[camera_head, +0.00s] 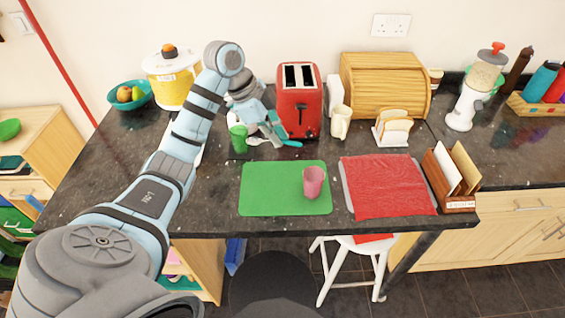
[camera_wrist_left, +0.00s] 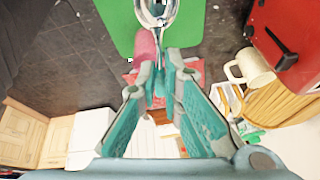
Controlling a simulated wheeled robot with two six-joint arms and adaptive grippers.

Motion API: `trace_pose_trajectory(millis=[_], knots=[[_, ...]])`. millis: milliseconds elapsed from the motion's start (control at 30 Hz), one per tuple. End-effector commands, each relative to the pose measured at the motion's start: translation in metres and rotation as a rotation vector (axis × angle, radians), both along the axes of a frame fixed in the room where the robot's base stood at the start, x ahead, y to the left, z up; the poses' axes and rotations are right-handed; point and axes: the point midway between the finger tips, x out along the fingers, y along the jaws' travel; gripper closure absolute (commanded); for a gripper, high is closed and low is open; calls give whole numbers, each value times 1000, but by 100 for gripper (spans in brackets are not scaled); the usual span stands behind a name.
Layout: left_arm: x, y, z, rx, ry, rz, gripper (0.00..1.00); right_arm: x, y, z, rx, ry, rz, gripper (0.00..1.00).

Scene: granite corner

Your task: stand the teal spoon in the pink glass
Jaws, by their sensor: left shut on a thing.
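The teal spoon, with a silver bowl and a teal handle (camera_head: 292,143), is at my left gripper (camera_head: 274,137), in front of the red toaster. In the wrist view my left gripper (camera_wrist_left: 160,78) is shut on its handle, and the silver bowl (camera_wrist_left: 157,10) points away from the palm. In the head view the spoon lies roughly level, bowl to the left; I cannot tell whether it touches the counter. The pink glass (camera_head: 313,182) stands upright on the green mat (camera_head: 262,190), nearer the front edge and apart from the gripper. It also shows in the wrist view (camera_wrist_left: 146,45). My right gripper is not in view.
A green glass (camera_head: 238,138) stands just left of the gripper. The red toaster (camera_head: 298,105) and cream mug (camera_head: 340,122) stand behind to the right. A red cloth (camera_head: 388,187) and a letter holder (camera_head: 452,180) are right of the mat. The mat's left half is clear.

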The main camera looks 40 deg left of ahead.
Motion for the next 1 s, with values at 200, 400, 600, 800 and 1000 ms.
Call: trace_pose_trajectory(millis=[200, 400, 600, 800, 1000], knots=[[-12, 19, -6, -22, 43, 126, 100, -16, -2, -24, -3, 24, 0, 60], [-14, 18, -81, -22, 44, 122, 100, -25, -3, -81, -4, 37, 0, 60], [9, 17, -129, -22, 38, 123, 100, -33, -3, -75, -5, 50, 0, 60], [12, 17, -162, -22, 46, 125, 100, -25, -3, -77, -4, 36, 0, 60], [12, 18, -180, -21, 44, 125, 100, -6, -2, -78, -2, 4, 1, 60]])
